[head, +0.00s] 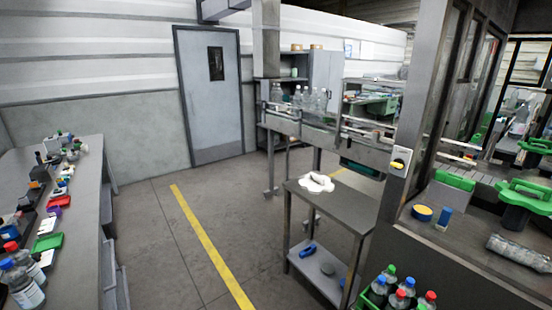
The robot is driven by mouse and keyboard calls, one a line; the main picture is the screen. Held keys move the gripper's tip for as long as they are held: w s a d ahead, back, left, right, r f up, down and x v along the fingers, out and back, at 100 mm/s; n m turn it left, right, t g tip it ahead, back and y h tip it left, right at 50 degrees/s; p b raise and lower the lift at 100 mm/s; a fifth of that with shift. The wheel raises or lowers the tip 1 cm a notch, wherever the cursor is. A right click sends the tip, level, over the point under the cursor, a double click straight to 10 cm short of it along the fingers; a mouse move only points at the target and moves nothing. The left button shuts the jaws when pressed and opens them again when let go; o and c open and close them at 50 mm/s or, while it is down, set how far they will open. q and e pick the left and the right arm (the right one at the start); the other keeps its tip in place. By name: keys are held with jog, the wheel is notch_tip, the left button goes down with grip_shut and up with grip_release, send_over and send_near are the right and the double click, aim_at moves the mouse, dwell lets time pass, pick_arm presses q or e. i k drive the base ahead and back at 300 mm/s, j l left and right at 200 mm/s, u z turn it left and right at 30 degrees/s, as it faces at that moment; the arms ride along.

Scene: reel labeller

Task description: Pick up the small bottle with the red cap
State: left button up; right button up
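A clear bottle with a red cap (11,246) stands on the grey bench at the lower left, partly behind a labelled bottle with a blue cap (25,290). More red-capped bottles (429,297) stand among green- and blue-capped ones in a green crate (364,301) at the bottom edge; their lower parts are cut off or hidden. I cannot tell from their sizes which red-capped bottle is the small one. Neither of my grippers is in view.
The left bench (85,165) holds several small items and a green tray (47,243). A grey two-level cart (340,200) stands in the middle, beside the machine (470,265). The floor around the yellow line (210,245) is clear up to the door (210,110).

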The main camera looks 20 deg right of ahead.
aim_at(516, 253)
jog(key=i+l+z, duration=0.1)
jog(key=i+z, duration=0.15)
jog(key=i, duration=0.6)
jog(key=i+z, duration=0.25)
jog(key=i, duration=0.55)
jog(key=z, duration=4.15)
